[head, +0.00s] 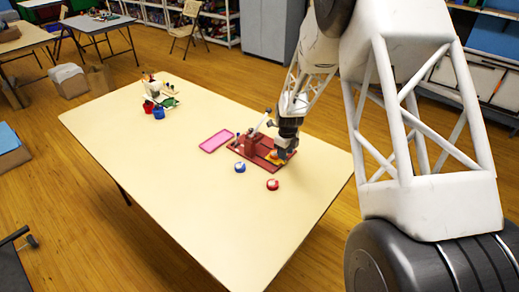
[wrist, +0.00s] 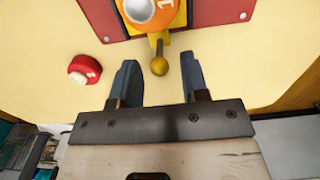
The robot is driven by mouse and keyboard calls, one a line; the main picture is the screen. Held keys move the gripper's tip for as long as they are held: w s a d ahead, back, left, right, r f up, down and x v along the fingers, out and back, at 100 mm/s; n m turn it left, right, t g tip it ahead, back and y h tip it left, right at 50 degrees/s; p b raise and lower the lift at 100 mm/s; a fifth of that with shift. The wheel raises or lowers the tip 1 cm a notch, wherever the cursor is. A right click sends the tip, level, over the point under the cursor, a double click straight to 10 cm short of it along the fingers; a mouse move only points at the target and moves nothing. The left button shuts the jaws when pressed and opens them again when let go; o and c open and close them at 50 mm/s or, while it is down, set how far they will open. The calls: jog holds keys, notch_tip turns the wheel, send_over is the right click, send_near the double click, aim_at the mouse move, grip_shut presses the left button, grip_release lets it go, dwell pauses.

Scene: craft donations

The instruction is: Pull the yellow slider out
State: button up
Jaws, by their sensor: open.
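The yellow slider (wrist: 159,66) shows in the wrist view as a short rod with a round knob, pointing out from the red board (wrist: 88,18) toward my gripper. My gripper (wrist: 158,76) is open. Its two blue-grey fingers stand left and right of the knob, with a gap on each side, and I see no contact. An orange round part (wrist: 166,22) with a silver dome and a "1" sits above the slider on the board. In the head view my gripper (head: 282,153) is low over the right part of the red board (head: 236,147) and hides most of the slider.
A red button-like disc (wrist: 84,69) lies left of my fingers; it also shows in the head view (head: 272,184), near a blue one (head: 240,167). A pink tray (head: 216,141) lies left of the board. The table's (head: 210,215) front is clear.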

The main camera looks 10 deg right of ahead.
jog(key=shift+r, duration=3.6)
